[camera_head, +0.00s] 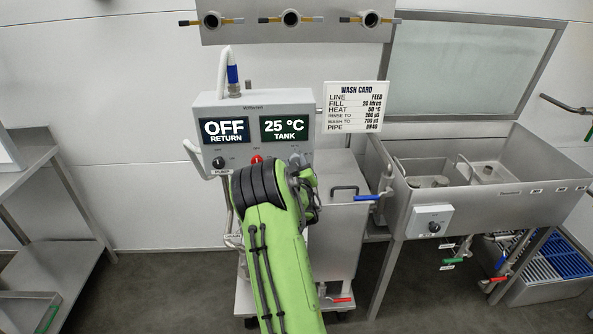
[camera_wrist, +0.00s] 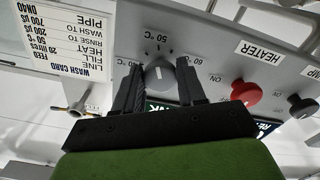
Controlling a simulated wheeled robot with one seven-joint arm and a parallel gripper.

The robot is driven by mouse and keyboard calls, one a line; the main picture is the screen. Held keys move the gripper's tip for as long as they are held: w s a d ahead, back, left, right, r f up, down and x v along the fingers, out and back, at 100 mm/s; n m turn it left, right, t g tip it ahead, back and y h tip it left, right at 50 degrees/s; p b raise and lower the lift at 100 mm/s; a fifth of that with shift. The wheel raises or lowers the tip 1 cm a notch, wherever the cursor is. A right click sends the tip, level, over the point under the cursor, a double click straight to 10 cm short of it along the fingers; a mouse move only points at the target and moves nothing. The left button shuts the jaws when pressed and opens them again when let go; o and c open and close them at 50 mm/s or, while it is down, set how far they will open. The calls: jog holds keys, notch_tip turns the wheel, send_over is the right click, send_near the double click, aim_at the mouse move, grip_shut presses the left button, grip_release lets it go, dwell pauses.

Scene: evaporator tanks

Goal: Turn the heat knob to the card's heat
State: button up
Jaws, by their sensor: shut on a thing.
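The grey heat knob (camera_wrist: 160,76) shows in the wrist view between my gripper's two dark fingers (camera_wrist: 159,70), which are shut on it.
The control box (camera_head: 210,103) has displays reading OFF RETURN (camera_head: 224,130) and 25 °C TANK (camera_head: 286,129). A steel sink (camera_head: 490,200) stands right, a shelf (camera_head: 45,220) left.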

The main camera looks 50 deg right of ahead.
jog(key=shift+f+m+b, duration=0.15)
jog(key=shift+m+b, duration=0.25)
jog(key=shift+m, duration=0.1)
jog(key=o, duration=1)
jog(key=p+v, duration=0.9)
jog(key=v, duration=0.6)
jog(key=shift+s+a+p, duration=0.3)
jog(key=shift+p, duration=0.05)
